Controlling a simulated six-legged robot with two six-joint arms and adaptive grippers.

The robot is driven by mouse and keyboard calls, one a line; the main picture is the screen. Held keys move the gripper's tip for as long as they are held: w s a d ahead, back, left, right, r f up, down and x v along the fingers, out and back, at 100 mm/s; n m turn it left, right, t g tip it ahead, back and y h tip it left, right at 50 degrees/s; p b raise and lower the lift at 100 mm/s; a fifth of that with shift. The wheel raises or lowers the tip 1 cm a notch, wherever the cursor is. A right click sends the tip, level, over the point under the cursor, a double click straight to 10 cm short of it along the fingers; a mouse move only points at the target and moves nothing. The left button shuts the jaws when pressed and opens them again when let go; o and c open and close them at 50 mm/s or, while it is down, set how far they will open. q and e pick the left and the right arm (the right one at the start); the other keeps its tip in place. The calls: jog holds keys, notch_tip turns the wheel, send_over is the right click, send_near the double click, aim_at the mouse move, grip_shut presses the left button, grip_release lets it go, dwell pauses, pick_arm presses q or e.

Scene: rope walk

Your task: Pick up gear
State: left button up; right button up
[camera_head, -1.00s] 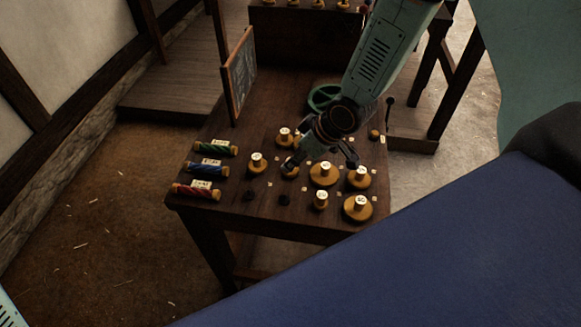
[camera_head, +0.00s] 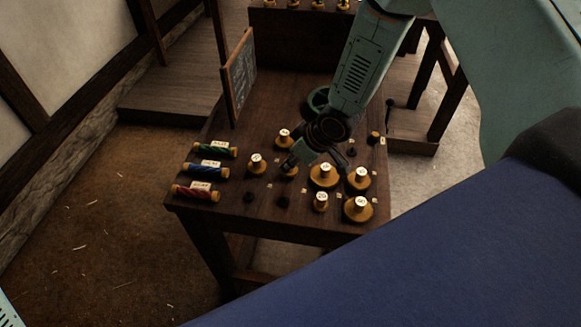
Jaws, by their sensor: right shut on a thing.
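Several brass-coloured gears with pale numbered tops stand on the dark wooden table (camera_head: 235,222). My right gripper (camera_head: 290,163) is over the middle of the group, shut on a small gear (camera_head: 289,172). Its fingers hide the top of this gear, and I cannot tell whether it is clear of the table. A larger gear (camera_head: 324,177) stands just right of it and a smaller gear (camera_head: 256,164) to its left. Another gear (camera_head: 284,138) is behind the gripper. My left gripper is not in view.
Green, blue and red spools (camera_head: 208,171) lie along the table's left edge. A chalkboard (camera_head: 239,76) stands at the back left.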

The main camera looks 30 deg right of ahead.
jog(key=shift+s, duration=0.2)
grip_shut()
jog(key=shift+w+r, duration=0.1)
jog(key=shift+r, duration=0.2)
notch_tip(320, 180, up, 9)
jog(key=shift+r+p, duration=0.2)
jog(key=shift+p, duration=1.05)
notch_tip(320, 180, up, 4)
jog(key=p, duration=0.4)
jog(key=shift+p, duration=0.35)
